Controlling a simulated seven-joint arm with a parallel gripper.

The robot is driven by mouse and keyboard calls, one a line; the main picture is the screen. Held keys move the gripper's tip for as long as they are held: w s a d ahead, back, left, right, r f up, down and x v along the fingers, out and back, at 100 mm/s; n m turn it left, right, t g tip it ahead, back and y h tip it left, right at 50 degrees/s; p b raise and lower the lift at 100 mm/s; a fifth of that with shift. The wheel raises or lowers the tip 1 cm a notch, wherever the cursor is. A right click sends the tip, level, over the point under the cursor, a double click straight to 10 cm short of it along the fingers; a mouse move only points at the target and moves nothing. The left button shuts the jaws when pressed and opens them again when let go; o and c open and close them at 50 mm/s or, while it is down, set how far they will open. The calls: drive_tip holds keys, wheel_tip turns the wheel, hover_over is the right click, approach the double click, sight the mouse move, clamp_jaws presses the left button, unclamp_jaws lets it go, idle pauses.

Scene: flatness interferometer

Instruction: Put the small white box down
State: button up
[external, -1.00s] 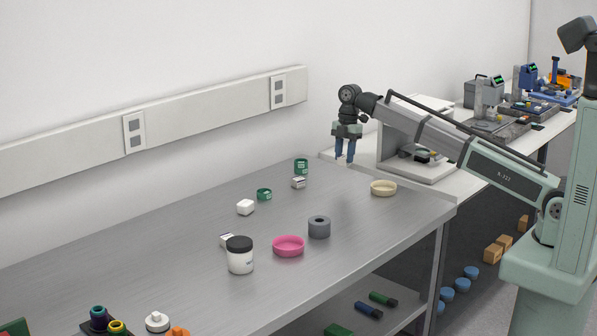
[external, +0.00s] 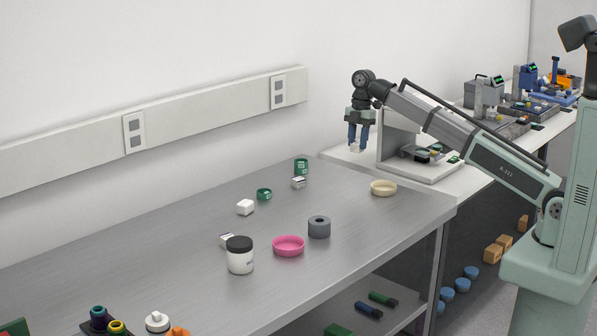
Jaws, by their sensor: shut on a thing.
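My gripper (external: 358,141) points down with its two blue fingers shut on a small white box (external: 356,149). The box shows just below the fingertips. It appears in front of the far-left part of the white bench (external: 345,158). I cannot tell whether it touches that surface or hangs above it.
On the steel table are a pink dish (external: 288,246), a grey ring (external: 319,228), a black-lidded jar (external: 240,256), a cream dish (external: 383,188), and green containers (external: 301,166). A light-coloured instrument (external: 400,145) stands right of my gripper. The table's right part has bare room.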

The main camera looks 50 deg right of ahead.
drive_tip(key=s+d+f+m, duration=0.1)
drive_tip(key=s+d, duration=0.1)
drive_tip(key=s, duration=0.8)
drive_tip(key=shift+m, duration=0.3)
drive_tip(key=shift+d+f, duration=0.1)
drive_tip(key=shift+f, duration=4.85)
drive_tip(key=o, duration=1.1)
wheel_tip(320, 180, up, 7)
